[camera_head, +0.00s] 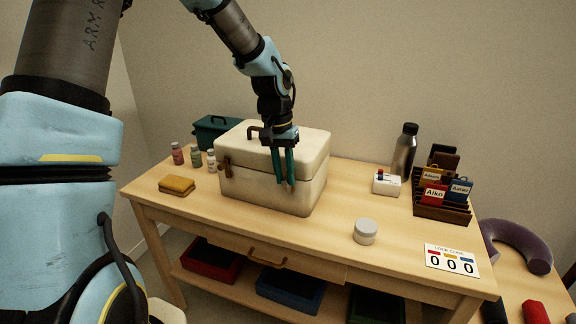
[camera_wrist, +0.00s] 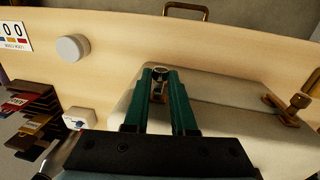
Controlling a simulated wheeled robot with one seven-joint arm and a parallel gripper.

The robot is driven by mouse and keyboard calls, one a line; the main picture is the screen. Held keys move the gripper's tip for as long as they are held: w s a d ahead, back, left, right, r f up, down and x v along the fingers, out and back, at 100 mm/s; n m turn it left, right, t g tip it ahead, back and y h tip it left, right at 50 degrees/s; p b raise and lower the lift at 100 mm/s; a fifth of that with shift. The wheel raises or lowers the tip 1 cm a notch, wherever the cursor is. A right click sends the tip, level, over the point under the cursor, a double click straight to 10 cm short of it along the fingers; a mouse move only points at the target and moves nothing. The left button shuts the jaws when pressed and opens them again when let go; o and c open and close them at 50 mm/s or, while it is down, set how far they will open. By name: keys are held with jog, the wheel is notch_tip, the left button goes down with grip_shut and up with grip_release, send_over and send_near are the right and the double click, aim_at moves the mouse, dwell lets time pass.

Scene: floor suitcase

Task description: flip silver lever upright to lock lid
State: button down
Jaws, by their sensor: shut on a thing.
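A cream case (camera_head: 265,188) with its lid (camera_head: 300,145) down stands on the wooden table. My gripper (camera_head: 286,183) is at the front face of the case, right of its middle, with its green fingers pointing down. In the wrist view my gripper (camera_wrist: 160,75) is shut on a small metal lever (camera_wrist: 158,88) at the case's front edge. The fingers hide much of this lever, and I cannot tell its exact tilt. A second, brownish latch (camera_wrist: 290,106) sits farther along the same edge; in the head view this latch (camera_head: 226,168) is at the front left.
A yellow sponge-like block (camera_head: 177,185) and several small bottles (camera_head: 195,157) stand left of the case. A round white jar (camera_head: 365,231), a white switch box (camera_head: 386,184), a steel bottle (camera_head: 403,152) and a tag rack (camera_head: 440,211) stand right. The table front is mostly clear.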

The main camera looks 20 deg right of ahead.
jog(key=shift+w+a, duration=0.1)
dwell(0.3)
jog(key=c, duration=0.7)
grip_release()
jog(key=shift+c, duration=0.2)
jog(key=shift+r, duration=0.1)
notch_tip(320, 180, up, 10)
jog(key=w+a, duration=0.1)
jog(key=shift+w+a+r+b, duration=0.15)
jog(key=shift+w+r+b, duration=0.1)
jog(key=shift+b, duration=0.2)
